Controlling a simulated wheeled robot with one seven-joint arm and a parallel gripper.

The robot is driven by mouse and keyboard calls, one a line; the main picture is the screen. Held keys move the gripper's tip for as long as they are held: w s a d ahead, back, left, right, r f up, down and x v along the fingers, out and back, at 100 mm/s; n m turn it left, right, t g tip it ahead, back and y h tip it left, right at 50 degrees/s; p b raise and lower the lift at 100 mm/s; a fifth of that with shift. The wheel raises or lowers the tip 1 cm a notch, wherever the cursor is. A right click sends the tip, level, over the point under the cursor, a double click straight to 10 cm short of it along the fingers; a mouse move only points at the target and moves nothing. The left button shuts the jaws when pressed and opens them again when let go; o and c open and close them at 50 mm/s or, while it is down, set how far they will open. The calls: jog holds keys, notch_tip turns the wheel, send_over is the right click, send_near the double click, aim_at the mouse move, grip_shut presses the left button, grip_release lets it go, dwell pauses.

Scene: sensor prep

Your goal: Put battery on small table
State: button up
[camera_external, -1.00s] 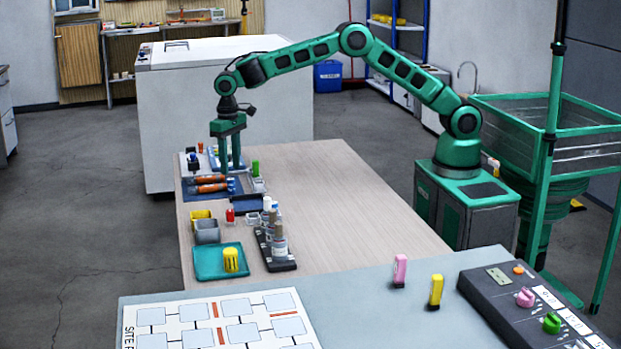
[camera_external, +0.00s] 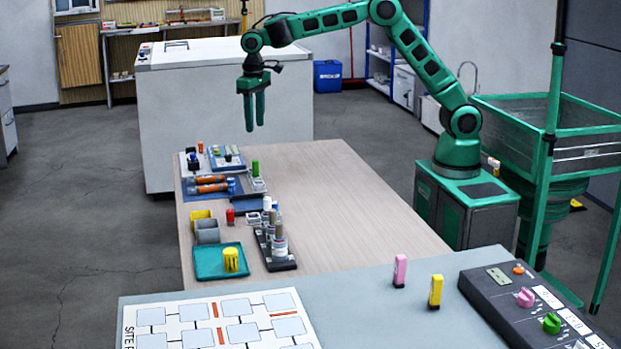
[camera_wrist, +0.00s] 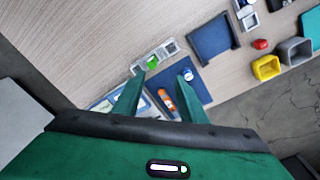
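I cannot tell for sure which thing is the battery. A small green cylinder (camera_external: 255,168) stands upright in a grey holder (camera_external: 258,184) near the far end of the wood-topped table (camera_external: 335,200). The green cylinder also shows in the wrist view (camera_wrist: 153,62). My gripper (camera_external: 254,128) hangs in the air above the table's far end, fingers down. In the wrist view its fingers (camera_wrist: 160,80) are apart with nothing between them. I cannot tell which surface is the small table.
A red piece (camera_external: 230,215), grey bin (camera_external: 207,231), teal tray (camera_external: 205,275) and dark rack of tubes (camera_external: 278,264) line the table's left side. Its right side is clear. A grey-blue surface (camera_external: 350,310) in front holds pink (camera_external: 400,271) and yellow (camera_external: 436,291) blocks.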

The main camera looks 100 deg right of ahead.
jog(key=s+d+r, duration=0.1)
jog(key=s+r, duration=0.1)
jog(key=s, duration=1.7)
jog(key=s+d+r+n, duration=0.1)
jog(key=s+d+r, duration=0.1)
jog(key=s, duration=1.8)
jog(key=shift+r, duration=0.45)
jog(key=shift+o, duration=0.5)
jog(key=s+a+f, duration=0.1)
jog(key=s+f, duration=0.1)
jog(key=s, duration=0.4)
jog(key=s+a+f+n, duration=0.1)
jog(key=s+a+f, duration=0.1)
jog(key=s, duration=0.4)
jog(key=shift+a+f+y, duration=0.15)
jog(key=shift+f+y, duration=0.25)
jog(key=shift+f, duration=0.1)
jog(key=shift+w, duration=0.1)
